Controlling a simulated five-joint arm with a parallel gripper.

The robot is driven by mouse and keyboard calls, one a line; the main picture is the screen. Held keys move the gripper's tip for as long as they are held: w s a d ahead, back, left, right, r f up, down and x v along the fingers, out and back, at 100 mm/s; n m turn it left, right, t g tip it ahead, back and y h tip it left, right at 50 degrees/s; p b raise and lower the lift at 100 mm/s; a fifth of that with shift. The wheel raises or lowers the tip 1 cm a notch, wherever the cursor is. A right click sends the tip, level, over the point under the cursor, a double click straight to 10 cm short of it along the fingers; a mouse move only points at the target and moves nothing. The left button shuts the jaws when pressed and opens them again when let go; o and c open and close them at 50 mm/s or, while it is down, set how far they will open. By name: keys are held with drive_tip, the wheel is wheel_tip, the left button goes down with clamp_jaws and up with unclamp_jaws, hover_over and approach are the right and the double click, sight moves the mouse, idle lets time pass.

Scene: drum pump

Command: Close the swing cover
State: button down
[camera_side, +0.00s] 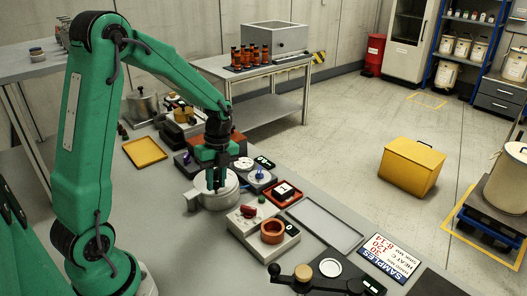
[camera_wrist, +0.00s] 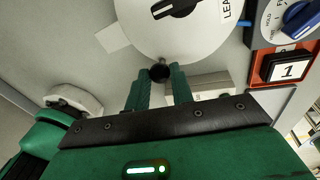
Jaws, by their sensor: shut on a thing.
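The swing cover seems to be the pale round disc (camera_wrist: 195,38) at the top of the wrist view, with a small dark ball knob (camera_wrist: 160,72) at its near edge. In the side view a pale round housing (camera_side: 228,194) stands under my gripper (camera_side: 213,184). In the wrist view my gripper (camera_wrist: 159,84) has its two green fingers either side of the ball knob and is shut on it. A black turning handle (camera_wrist: 176,7) sits on the disc. My fingers hide part of the housing in the side view, so I cannot tell how far the cover is swung.
A blue-knobbed dial (camera_wrist: 298,18) and an orange-framed button marked 1 (camera_wrist: 289,69) lie right of the disc. A beige box with an orange ring (camera_side: 272,232) stands nearer the camera. An empty grey tray (camera_side: 324,226) and a yellow tray (camera_side: 145,152) lie on the bench.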

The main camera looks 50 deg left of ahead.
drive_tip(key=shift+w, duration=0.1)
drive_tip(key=c, duration=1.2)
unclamp_jaws()
drive_tip(key=shift+c, duration=0.2)
wheel_tip(320, 180, up, 8)
drive_tip(key=w, duration=0.1)
drive_tip(key=shift+w+a, duration=0.15)
drive_tip(key=shift+f, duration=0.15)
